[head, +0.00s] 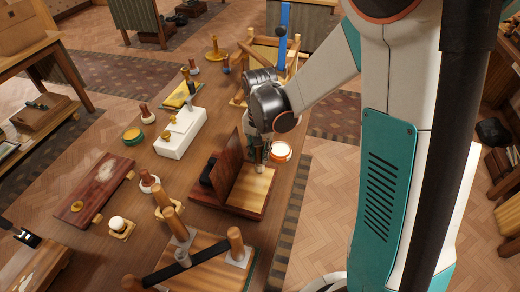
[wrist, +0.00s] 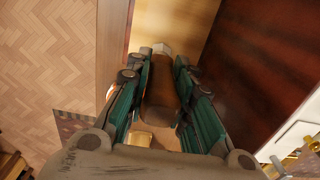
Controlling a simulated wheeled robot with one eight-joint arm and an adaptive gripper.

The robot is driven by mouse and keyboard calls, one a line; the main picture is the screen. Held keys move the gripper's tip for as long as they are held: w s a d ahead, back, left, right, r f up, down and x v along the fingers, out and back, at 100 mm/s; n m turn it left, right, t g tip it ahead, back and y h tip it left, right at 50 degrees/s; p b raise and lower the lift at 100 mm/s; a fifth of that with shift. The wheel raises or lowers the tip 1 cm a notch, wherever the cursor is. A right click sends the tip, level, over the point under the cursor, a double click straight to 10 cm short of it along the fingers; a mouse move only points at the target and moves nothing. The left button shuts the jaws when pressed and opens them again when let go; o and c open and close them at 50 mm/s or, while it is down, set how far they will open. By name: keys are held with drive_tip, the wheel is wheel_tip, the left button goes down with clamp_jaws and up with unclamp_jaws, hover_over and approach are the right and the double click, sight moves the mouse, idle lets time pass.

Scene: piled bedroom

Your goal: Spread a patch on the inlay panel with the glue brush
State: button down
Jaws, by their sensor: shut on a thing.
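My gripper (head: 258,155) points down beside an upright dark red-brown board (head: 228,150) on a base with a pale wood face (head: 252,188). Which part is the inlay panel I cannot tell for sure. In the wrist view my teal fingers are shut on a brown cylindrical handle (wrist: 161,85) with a pale end (wrist: 162,48), likely the glue brush. The pale wood (wrist: 170,20) and the dark board (wrist: 255,60) lie beyond it. Bristles and any contact with the surface are hidden. An orange-rimmed pot with white contents (head: 281,150) stands right of my gripper.
A reddish board with a pale smear (head: 97,190) lies at the left of the table. Floor is open right of the table.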

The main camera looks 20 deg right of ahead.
drive_tip(key=shift+f, duration=0.35)
idle(0.3)
drive_tip(key=shift+s+a, duration=0.65)
drive_tip(key=shift+s, duration=0.25)
drive_tip(key=shift+s+a, duration=0.6)
drive_tip(key=shift+s, duration=0.25)
drive_tip(key=shift+s+a, duration=0.65)
drive_tip(key=shift+s, duration=0.25)
drive_tip(key=shift+s+a+r, duration=0.1)
drive_tip(key=shift+s+a, duration=0.55)
drive_tip(key=shift+s, duration=0.25)
drive_tip(key=shift+s+a, duration=0.65)
drive_tip(key=shift+s, duration=0.2)
drive_tip(key=shift+s+a+r, duration=0.1)
drive_tip(key=shift+s+a, duration=0.55)
drive_tip(key=shift+s, duration=0.25)
wheel_tip(320, 180, up, 2)
drive_tip(key=shift+r, duration=0.1)
